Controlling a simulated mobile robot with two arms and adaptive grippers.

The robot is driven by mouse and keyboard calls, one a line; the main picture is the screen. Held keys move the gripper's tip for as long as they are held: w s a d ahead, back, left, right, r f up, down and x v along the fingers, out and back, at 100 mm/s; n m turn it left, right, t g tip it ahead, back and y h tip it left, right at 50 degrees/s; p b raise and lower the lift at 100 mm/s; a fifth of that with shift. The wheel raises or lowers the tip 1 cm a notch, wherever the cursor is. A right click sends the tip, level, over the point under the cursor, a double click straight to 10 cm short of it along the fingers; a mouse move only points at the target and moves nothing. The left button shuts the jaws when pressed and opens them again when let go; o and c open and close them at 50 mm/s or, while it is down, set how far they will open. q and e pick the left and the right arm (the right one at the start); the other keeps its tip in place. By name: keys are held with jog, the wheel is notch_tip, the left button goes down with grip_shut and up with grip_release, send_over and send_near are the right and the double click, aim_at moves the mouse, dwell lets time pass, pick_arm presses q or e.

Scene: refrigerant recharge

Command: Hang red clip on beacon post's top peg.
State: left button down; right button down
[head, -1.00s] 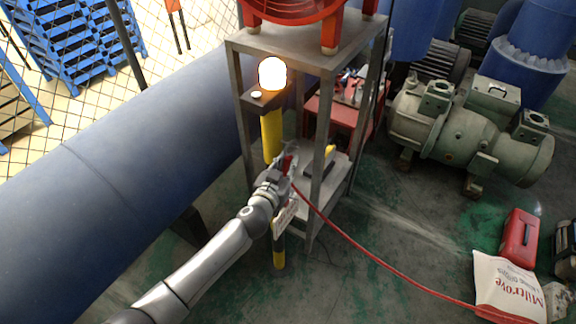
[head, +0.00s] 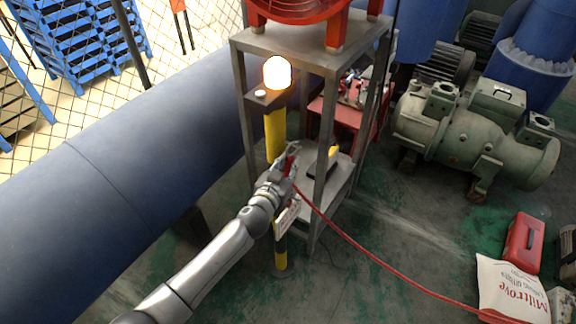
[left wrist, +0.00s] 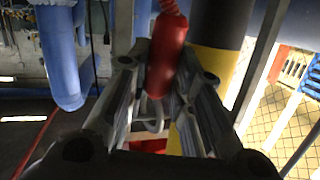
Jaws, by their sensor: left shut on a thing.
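The beacon post (head: 275,135) is a yellow and black pole with a lit, glowing lamp (head: 277,72) on top, standing in front of the metal rack. My left gripper (head: 287,166) is at the post's middle height, close beside it. It is shut on the red clip (head: 289,163), of which only a small part shows in the head view. In the left wrist view the red clip (left wrist: 166,60) stands up between the fingers, with the post (left wrist: 215,65) close behind it. A red hose (head: 370,257) runs from the gripper down to the right. The top peg cannot be made out. My right gripper is not seen.
The grey metal rack (head: 322,150) stands just behind the gripper, with a red fan (head: 305,8) on top. A white sign (head: 288,215) hangs low on the post. A large blue pipe (head: 120,185) lies left. A white sack (head: 512,288) and red toolbox (head: 523,242) are at lower right.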

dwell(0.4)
pick_arm(q)
jog(key=c, duration=1.2)
grip_release()
